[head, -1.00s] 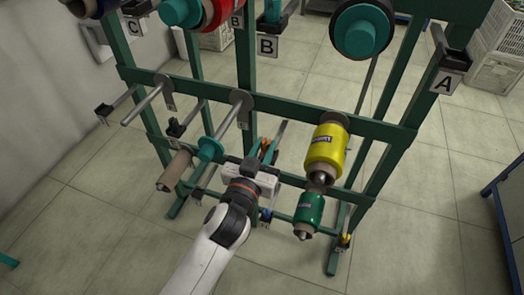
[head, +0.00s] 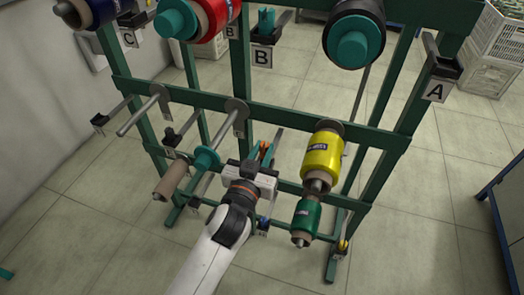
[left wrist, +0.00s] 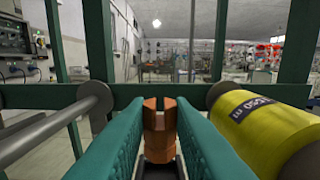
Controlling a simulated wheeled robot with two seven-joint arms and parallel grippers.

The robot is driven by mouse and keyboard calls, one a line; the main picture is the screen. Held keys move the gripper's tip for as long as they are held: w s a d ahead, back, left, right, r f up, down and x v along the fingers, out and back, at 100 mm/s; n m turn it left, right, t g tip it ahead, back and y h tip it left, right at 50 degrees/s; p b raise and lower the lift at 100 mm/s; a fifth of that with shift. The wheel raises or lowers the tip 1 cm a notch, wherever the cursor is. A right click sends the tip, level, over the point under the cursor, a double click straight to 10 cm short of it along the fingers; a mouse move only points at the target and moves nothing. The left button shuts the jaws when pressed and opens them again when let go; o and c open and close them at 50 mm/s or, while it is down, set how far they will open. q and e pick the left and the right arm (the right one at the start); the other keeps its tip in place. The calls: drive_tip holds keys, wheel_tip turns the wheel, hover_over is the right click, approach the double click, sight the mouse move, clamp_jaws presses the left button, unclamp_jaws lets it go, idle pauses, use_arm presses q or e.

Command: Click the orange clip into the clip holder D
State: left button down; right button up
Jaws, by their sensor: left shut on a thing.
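My left gripper (head: 265,153) is shut on the orange clip (left wrist: 160,120). In the left wrist view the clip stands upright between the two teal fingers, with a dark part below it. In the head view only a little orange shows between the fingertips. The gripper is at the front of the green rack, left of the yellow bobbin and near the middle crossbar. No label D is readable, so I cannot tell which holder is D; a grey bar shows just beyond the fingers. My right gripper is not in view.
The yellow bobbin (head: 322,155) and green bobbin (head: 305,218) stick out right of my gripper. A teal-flanged spindle (head: 206,159) is on the left. Labelled holders A (head: 434,91), B (head: 262,57) and C (head: 128,39) are on the rack (head: 290,123).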

use_arm(q)
drive_tip(key=shift+f, duration=0.1)
idle(0.4)
drive_tip(key=shift+f, duration=0.1)
drive_tip(key=shift+f+b, duration=1.2)
drive_tip(key=shift+f, duration=0.3)
drive_tip(key=c, duration=1.2)
unclamp_jaws()
drive_tip(key=shift+r, duration=0.1)
drive_tip(key=v, duration=1.2)
drive_tip(key=shift+b, duration=0.4)
